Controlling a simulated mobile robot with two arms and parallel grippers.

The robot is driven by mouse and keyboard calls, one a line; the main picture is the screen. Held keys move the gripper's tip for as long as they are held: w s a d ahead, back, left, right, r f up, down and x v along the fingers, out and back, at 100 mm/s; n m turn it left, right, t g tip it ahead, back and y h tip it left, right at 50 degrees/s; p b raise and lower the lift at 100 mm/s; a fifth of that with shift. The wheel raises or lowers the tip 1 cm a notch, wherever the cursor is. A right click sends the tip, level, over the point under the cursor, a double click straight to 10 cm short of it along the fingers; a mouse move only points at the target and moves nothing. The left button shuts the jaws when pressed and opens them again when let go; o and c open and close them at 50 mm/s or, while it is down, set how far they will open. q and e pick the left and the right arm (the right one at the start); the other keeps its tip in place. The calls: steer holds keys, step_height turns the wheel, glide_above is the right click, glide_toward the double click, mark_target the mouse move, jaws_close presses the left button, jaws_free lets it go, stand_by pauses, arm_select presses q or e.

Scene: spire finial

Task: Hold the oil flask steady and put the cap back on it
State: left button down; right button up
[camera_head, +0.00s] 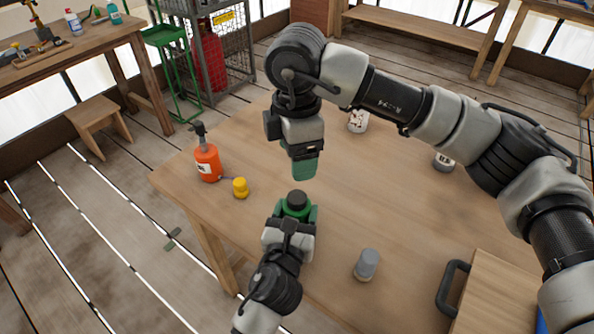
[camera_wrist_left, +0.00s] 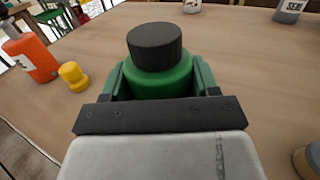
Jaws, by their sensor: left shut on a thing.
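The green oil flask (camera_head: 297,208) stands near the table's front edge; in the left wrist view its green shoulder (camera_wrist_left: 160,82) shows between my fingers. A black cap (camera_wrist_left: 155,46) sits on top of it, also visible in the head view (camera_head: 297,198), and looks about upright. Whether it is screwed tight I cannot tell. My left gripper (camera_wrist_left: 162,80) is shut around the flask's sides. My right gripper (camera_head: 304,168) points down above and behind the flask, apart from the cap. Its fingers overlap from this side, so the gap between them is hidden. The flask's lower part is hidden.
An orange bottle (camera_head: 208,163) and a small yellow container (camera_head: 240,187) stand left of the flask. A grey-topped container (camera_head: 367,263) is at front right. Two cans (camera_head: 357,121) (camera_head: 443,161) stand farther back. A wooden box with a black handle (camera_head: 455,288) fills the right corner.

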steer(key=shift+r, duration=0.65)
arm_select(q)
steer(key=shift+c, duration=0.9)
jaws_free()
steer(key=b+v, duration=0.1)
steer(key=v, duration=0.9)
steer(key=shift+s, duration=0.4)
arm_select(e)
steer(key=shift+f, duration=0.6)
